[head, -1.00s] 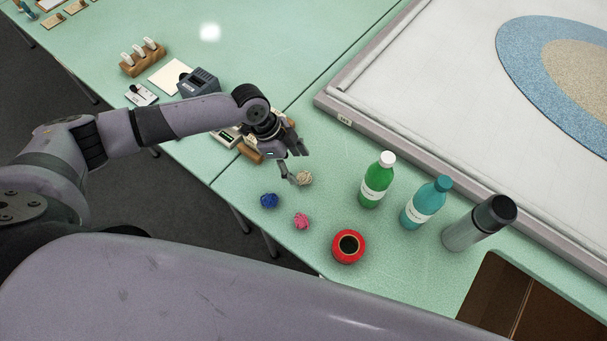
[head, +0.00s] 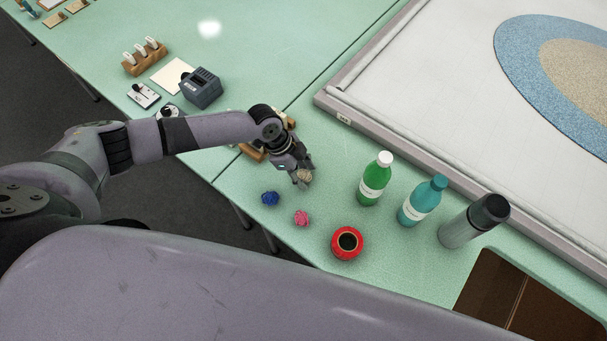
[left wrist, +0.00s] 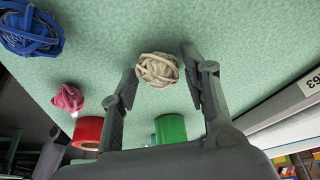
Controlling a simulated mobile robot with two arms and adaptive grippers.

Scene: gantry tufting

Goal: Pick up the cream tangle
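The cream tangle (head: 304,176) is a small ball of yarn on the green table. In the left wrist view the cream tangle (left wrist: 157,69) lies between the two fingertips, close to the left one, with a thin gap at the right one. My left gripper (head: 303,173) is open around it, low at the table; it also shows in the left wrist view (left wrist: 160,75). A blue tangle (head: 270,199) and a pink tangle (head: 301,218) lie nearby, nearer to me. My right gripper is not in view.
A green bottle (head: 372,182), a teal bottle (head: 421,202) and a grey flask (head: 472,223) stand to the right. The white framed panel (head: 440,110) lies behind them. A brown box (head: 490,290) is at lower right.

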